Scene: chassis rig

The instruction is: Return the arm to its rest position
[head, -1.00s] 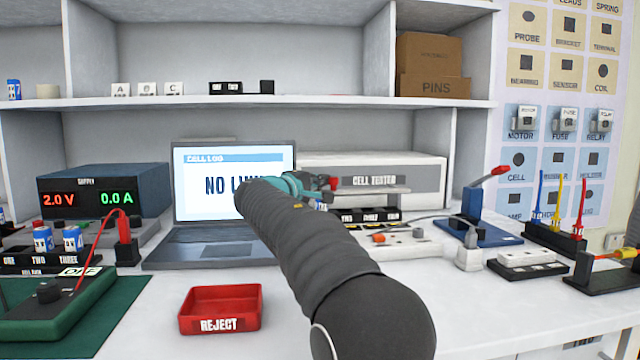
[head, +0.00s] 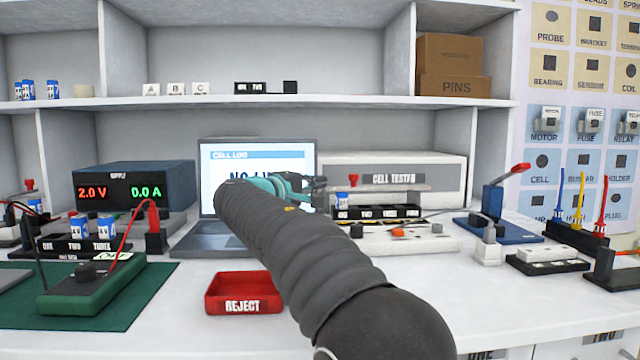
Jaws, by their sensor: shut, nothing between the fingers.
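My arm reaches from the bottom right of the head view up toward the laptop. My gripper (head: 314,185) is at its far end, small and dark past a teal wrist band. It is shut and holds nothing. It hangs in front of the laptop (head: 258,165) and left of the cell tester (head: 392,180). The arm covers part of the laptop's screen and keyboard. The fingertips are small, and their height above the bench is hard to tell.
A red reject tray (head: 243,293) stands left of my arm. A meter (head: 105,287) lies on a green mat. A labelled cell rack (head: 380,213) stands beyond my arm, near the gripper. A blue switch (head: 498,228) is at right. The front bench between tray and mat is clear.

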